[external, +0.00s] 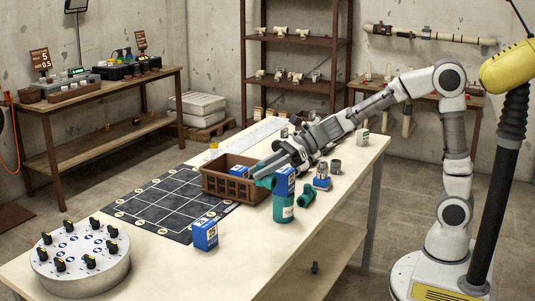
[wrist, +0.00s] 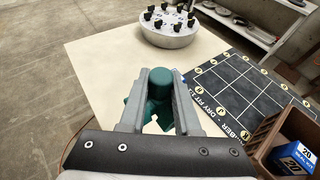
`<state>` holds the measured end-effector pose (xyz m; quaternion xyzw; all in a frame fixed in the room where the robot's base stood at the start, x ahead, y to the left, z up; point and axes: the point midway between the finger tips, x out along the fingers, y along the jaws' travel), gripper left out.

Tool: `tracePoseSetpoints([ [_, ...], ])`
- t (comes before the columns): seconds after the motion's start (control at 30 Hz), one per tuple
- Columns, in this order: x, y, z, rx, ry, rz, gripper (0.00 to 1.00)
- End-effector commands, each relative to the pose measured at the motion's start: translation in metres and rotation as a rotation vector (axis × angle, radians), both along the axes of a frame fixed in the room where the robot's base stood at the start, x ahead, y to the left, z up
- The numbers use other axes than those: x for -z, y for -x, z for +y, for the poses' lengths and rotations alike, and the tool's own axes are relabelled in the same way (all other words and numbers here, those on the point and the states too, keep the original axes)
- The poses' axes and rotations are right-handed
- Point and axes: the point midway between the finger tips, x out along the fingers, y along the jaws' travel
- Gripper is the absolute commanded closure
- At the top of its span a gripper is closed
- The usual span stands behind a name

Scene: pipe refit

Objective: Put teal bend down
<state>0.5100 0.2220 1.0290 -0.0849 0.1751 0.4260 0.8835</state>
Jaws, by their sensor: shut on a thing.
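The teal bend (external: 266,182) is at the tip of my gripper (external: 260,174), above the table by the brown crate's right side. In the wrist view the teal bend (wrist: 160,84) sits between the two fingers of my gripper (wrist: 161,76), which is shut on it. More teal shows lower between the fingers; I cannot tell whether it is all one piece. In the external view the bend's lower side appears just above or in front of the crate's rim, and I cannot tell the gap.
The brown crate (external: 232,190) holds blue boxes. A teal can (external: 283,208), a blue box (external: 285,181) and another teal fitting (external: 306,196) stand close right. A dark grid mat (external: 150,205), a blue box (external: 204,234) and a round knobbed stand (external: 80,268) lie left.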

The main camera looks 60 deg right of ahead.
Motion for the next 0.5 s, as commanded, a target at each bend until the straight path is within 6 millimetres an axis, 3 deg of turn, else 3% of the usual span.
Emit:
tracePoseSetpoints([
  [0.2,0.047,0.0,0.0,0.001,-0.001,0.009,1.0],
  [0.5,0.091,0.0,0.0,0.002,0.0,0.005,1.0],
])
